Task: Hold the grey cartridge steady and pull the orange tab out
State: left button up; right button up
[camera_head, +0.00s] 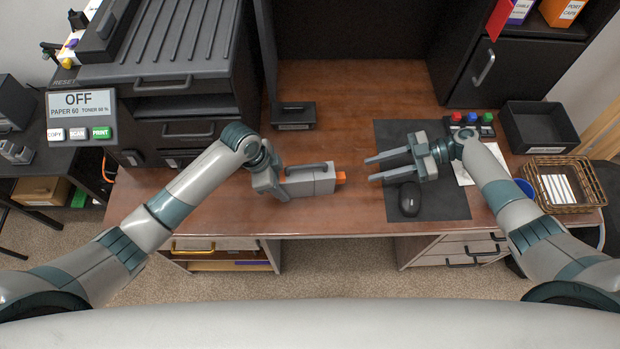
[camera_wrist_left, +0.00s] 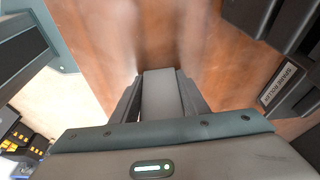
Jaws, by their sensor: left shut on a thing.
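The grey cartridge (camera_head: 309,180) is at the middle of the wooden desk, with a dark handle on its top. The orange tab (camera_head: 341,177) sticks out of its right end. My left gripper (camera_head: 284,183) is shut on the cartridge's left end. In the left wrist view the cartridge (camera_wrist_left: 161,93) lies between the two fingers, and the tab cannot be seen there. My right gripper (camera_head: 372,168) is open and empty, over the left edge of the dark mat. Its fingers point left toward the tab, with a short gap between them and it.
A black mouse (camera_head: 409,199) lies on the dark mat (camera_head: 440,206) below my right gripper. A black tray (camera_head: 540,127) and a wicker basket (camera_head: 562,184) are at the right. The printer (camera_head: 187,100) stands at the left. The desk's front edge is close.

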aim_at(345, 177)
jog(key=shift+x, duration=4.4)
grip_shut()
jog(key=shift+d, duration=0.8)
jog(key=shift+w+d, duration=0.2)
jog(key=shift+d, duration=1.5)
jog(key=shift+w+d, duration=0.2)
jog(key=shift+d, duration=1.5)
jog(key=shift+d, duration=0.15)
jog(key=shift+r+v, duration=0.2)
jog(key=shift+v, duration=1.4)
jog(key=shift+r+v, duration=0.2)
jog(key=shift+v, duration=1.4)
